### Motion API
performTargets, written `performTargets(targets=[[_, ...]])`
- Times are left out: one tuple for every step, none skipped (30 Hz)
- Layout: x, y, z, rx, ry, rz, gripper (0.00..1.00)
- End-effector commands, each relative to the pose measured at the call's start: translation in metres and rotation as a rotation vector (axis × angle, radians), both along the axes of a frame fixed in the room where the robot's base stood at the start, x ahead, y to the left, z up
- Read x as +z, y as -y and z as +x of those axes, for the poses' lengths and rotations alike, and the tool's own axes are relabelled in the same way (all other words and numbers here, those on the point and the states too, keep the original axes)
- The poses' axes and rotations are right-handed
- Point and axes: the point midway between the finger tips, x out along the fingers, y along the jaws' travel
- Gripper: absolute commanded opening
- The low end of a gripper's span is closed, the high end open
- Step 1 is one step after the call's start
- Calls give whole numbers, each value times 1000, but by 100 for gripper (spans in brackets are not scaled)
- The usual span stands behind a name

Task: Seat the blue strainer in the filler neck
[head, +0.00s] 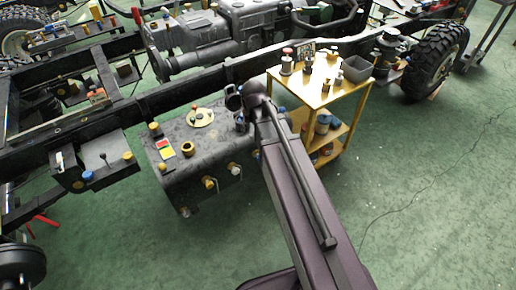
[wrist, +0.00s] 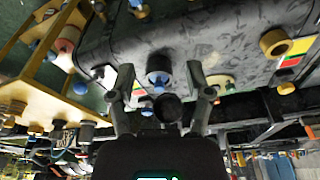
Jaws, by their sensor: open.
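The dark tank (head: 190,172) hangs beside the frame rail, and its mottled top also shows in the wrist view (wrist: 225,45). A dark grey filler neck (wrist: 158,66) stands on it, with a blue part, apparently the blue strainer (wrist: 157,83), at its mouth. Neck and blue part also show small in the head view (head: 241,124), beside my arm's end. My gripper (wrist: 154,75) is open, its fingers apart on either side of the neck in the wrist picture. I cannot tell how deep the strainer sits or whether a finger touches it. A black round shape partly covers the space between the fingers.
A yellow cart (head: 318,90) with jars and a grey bin (head: 357,68) stands close to the tank's right. A yellow ring fitting (head: 188,148) and a round yellow plate (head: 201,118) are on the tank top.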

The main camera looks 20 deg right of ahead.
Motion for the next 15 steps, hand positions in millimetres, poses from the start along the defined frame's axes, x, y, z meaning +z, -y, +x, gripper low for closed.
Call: performTargets(targets=[[-1,-1,-32,-4,-35,-1,65],[-2,-2,-45,-8,-57,-2,65],[-2,-2,-61,-11,-83,-4,65],[-3,-3,-72,-14,-101,-5,65],[-3,-3,-82,-16,-119,-6,65],[-3,-3,-94,-18,-139,-7,65],[-3,-3,-101,-20,-152,-8,65],[-3,-4,-107,-22,-163,-9,65],[-3,-4,-113,-24,-175,-10,65],[-3,-4,-116,-25,-182,-10,65],[-3,-4,-119,-26,-187,-11,65],[-3,-4,-120,-26,-192,-11,65],[-3,-4,-121,-27,-194,-11,65],[-3,-4,-121,-27,-195,-11,65],[-3,-4,-121,-27,-195,-11,65]])
